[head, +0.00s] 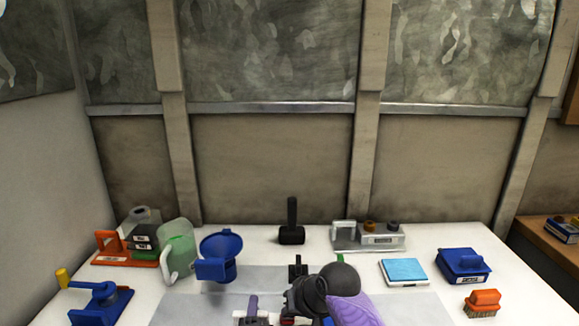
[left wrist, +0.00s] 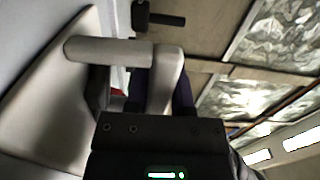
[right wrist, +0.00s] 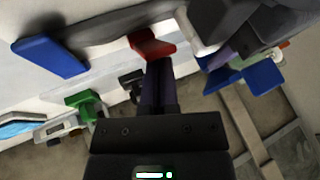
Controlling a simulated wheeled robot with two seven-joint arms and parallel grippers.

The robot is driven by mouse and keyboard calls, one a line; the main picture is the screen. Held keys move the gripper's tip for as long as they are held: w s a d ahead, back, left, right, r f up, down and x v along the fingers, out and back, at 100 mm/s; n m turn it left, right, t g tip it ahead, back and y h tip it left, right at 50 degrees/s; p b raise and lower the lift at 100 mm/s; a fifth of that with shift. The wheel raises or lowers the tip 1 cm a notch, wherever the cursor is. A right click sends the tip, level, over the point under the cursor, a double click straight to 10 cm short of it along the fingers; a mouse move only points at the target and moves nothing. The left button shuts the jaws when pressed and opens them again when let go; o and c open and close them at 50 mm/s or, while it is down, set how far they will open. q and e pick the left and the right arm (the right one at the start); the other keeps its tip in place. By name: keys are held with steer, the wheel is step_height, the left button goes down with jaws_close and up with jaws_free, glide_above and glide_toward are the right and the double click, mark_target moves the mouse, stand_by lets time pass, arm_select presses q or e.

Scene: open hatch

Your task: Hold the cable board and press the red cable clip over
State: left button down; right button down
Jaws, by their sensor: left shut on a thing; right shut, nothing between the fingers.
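In the right wrist view the red cable clip (right wrist: 152,45) lies at the tips of my right gripper (right wrist: 158,68). That gripper is shut with nothing between its fingers. Fingertips and clip look in contact or nearly so; I cannot tell which. In the left wrist view my left gripper (left wrist: 160,88) is shut on a pale grey handle (left wrist: 105,52), which appears to belong to the cable board. In the head view my left gripper (head: 251,308) is low, mostly cut off, and the board is largely hidden.
A green clip (right wrist: 85,103) and a black clip (right wrist: 131,84) stand along the board.

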steer(key=shift+s+f, duration=0.15)
steer(key=shift+s, duration=0.05)
steer(key=shift+s+f, duration=0.4)
steer(key=shift+f, duration=0.35)
steer(key=shift+s+f, duration=0.1)
steer(key=shift+f, duration=0.2)
stand_by(0.3)
